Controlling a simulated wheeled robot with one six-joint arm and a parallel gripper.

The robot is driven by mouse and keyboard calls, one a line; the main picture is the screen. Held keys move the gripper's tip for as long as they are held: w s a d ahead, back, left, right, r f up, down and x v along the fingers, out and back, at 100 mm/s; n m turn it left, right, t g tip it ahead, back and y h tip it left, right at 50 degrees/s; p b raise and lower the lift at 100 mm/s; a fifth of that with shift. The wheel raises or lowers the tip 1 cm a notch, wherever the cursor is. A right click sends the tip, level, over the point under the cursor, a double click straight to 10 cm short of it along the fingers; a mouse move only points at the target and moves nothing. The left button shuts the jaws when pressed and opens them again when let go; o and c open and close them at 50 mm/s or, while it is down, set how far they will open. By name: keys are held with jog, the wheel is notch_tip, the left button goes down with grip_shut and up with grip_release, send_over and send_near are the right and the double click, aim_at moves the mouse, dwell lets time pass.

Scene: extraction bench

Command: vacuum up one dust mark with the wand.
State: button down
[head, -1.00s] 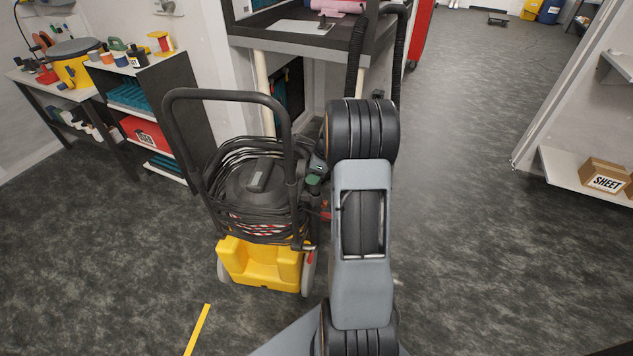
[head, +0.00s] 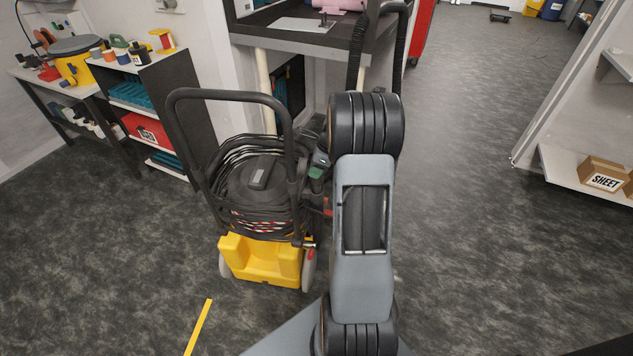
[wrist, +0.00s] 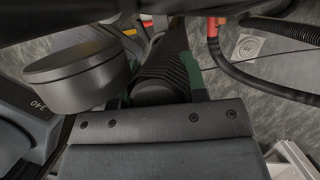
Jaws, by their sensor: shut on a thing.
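My gripper shows in the wrist view (wrist: 165,85) with green fingers around a dark ribbed handle, which looks like the wand's grip (wrist: 168,62). The fingers are shut on it. In the head view only a small green part of my gripper (head: 317,173) shows beside my arm, close to the vacuum's handle. The vacuum (head: 262,262) has a yellow base, a dark drum wrapped in black cable and a tall black push handle. Black hose (head: 357,48) rises behind my arm. The wand's far end is hidden, and I cannot make out a dust mark.
A dark bench (head: 290,42) stands behind the vacuum. A shelf unit (head: 180,95) and side table are at the left. A wall shelf with a SHEET box (head: 606,176) is at the right. Grey floor (head: 470,200) is open to the right. A yellow strip (head: 198,327) marks the floor.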

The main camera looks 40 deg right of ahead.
jog(key=shift+s+f, duration=0.1)
jog(key=shift+f, duration=0.05)
jog(key=shift+f+b, duration=0.6)
jog(key=shift+f, duration=0.9)
jog(key=c, duration=0.6)
grip_release()
jog(key=p+v, duration=0.1)
jog(key=v, duration=1.3)
jog(key=shift+p, duration=0.4)
